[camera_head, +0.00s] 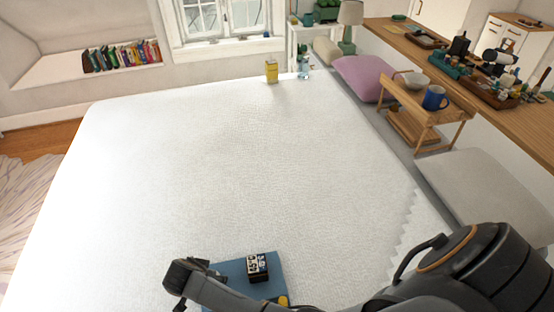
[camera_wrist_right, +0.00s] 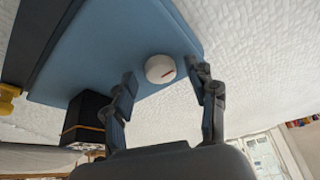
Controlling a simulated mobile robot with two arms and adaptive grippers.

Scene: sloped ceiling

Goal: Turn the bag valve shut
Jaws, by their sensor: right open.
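In the right wrist view, a white round valve (camera_wrist_right: 160,69) with a short red mark sits on a flat blue bag (camera_wrist_right: 110,42). My right gripper (camera_wrist_right: 165,82) is open, with one finger to each side of the valve. Whether a finger touches it I cannot tell. In the head view the blue bag (camera_head: 268,276) lies on the white quilted surface at the bottom, partly behind my right arm. My right gripper (camera_head: 182,290) is at its left end there, and the valve is hidden. My left gripper is not in view.
A yellow bottle (camera_head: 271,72) and a glass (camera_head: 303,70) stand at the far edge. A wooden tray table (camera_head: 424,112) is at right. The white surface's middle is clear.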

